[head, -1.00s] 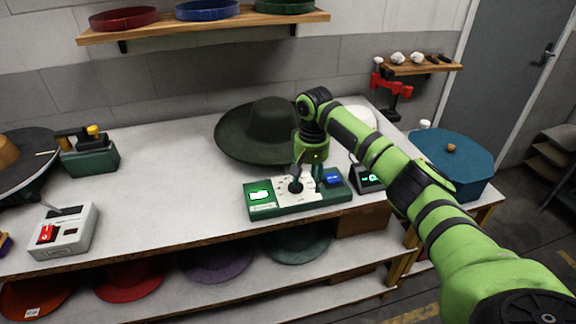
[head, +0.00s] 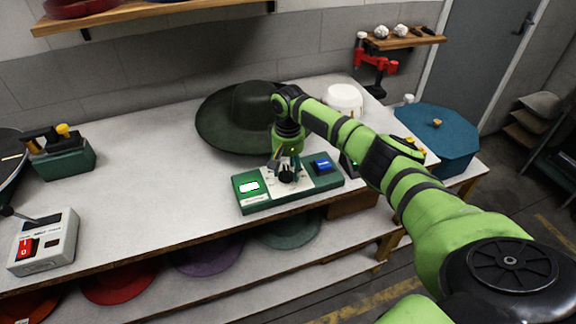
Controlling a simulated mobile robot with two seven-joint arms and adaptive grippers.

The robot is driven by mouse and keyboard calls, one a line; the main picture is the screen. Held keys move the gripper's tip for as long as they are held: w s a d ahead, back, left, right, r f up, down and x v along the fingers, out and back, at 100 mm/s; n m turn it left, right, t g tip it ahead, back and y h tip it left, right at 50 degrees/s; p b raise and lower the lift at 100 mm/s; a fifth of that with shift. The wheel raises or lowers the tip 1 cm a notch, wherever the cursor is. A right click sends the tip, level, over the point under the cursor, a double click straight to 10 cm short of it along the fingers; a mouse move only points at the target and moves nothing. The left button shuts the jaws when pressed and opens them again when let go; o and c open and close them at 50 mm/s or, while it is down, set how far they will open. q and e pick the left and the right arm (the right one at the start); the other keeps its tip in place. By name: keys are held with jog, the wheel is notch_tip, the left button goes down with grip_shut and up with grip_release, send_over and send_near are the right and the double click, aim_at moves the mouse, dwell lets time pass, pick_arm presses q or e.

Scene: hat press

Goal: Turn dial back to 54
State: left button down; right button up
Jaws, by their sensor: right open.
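The dial (head: 286,177) is a black knob on a pale scale plate in the middle of a green control box (head: 256,204). The box has a lit green-and-white display (head: 249,187) on its left and a blue button (head: 322,166) on its right. The numbers are too small to read. My right gripper (head: 285,168) points down at the dial from above, with its open fingers close around or beside the knob; contact cannot be told. My left gripper is not in view.
A dark green wide-brimmed hat (head: 225,120) lies just behind the box. A grey switch box (head: 62,240) with a red switch stands at the table's left front. A blue lidded container (head: 450,150) is at the right. The table's middle left is clear.

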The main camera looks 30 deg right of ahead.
jog(key=shift+s, duration=0.1)
jog(key=c, duration=0.7)
grip_shut()
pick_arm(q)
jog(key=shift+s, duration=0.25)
